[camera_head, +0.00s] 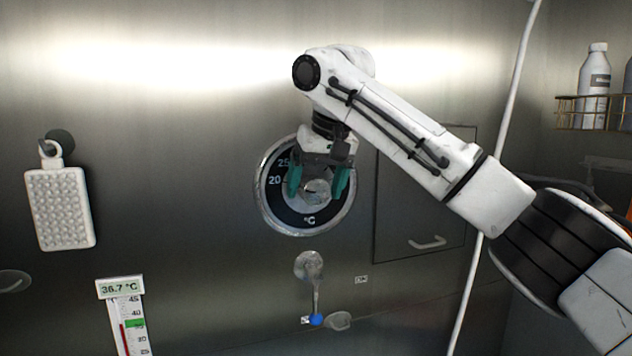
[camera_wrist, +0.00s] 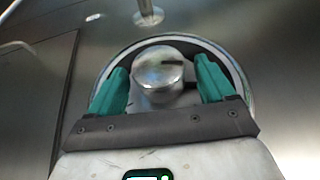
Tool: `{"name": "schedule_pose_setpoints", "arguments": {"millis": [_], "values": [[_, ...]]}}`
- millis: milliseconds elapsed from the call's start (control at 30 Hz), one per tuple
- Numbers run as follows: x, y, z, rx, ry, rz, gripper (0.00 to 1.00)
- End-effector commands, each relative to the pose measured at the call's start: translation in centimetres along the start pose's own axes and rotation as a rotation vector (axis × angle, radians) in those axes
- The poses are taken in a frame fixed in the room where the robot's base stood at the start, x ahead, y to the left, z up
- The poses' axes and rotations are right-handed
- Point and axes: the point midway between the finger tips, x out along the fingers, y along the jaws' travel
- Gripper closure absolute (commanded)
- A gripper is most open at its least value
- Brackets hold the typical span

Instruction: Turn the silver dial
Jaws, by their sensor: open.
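The silver dial (camera_head: 316,190) is a round metal knob at the centre of a black ring (camera_head: 309,217) marked 20, 25 and °C, set in the steel wall. My gripper (camera_head: 319,186) is open, with one teal finger on each side of the knob. My gripper hides the upper part of the ring's scale.
A thermometer display (camera_head: 121,289) reads 38.7 °C at lower left. A lever with a blue tip (camera_head: 316,320) is below the dial. A cabinet door (camera_head: 422,205) is at right, and a bottle (camera_head: 594,85) stands in a rack (camera_head: 580,112).

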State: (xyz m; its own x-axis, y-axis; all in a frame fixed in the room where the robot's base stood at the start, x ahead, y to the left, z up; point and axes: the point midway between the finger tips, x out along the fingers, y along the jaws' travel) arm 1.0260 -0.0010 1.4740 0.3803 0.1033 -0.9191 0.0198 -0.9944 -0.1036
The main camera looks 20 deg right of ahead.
Motion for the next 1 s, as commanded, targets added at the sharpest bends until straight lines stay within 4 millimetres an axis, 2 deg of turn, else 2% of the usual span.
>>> {"name": "schedule_pose_setpoints", "arguments": {"millis": [233, 800, 1000], "values": [[0.09, 0.01, 0.0, 0.0, 0.0, 0.0, 0.18], [0.05, 0.04, -0.01, 0.001, 0.0, 0.0, 0.71], [0.05, 0.08, -0.01, 0.006, 0.001, -0.011, 0.72]]}}
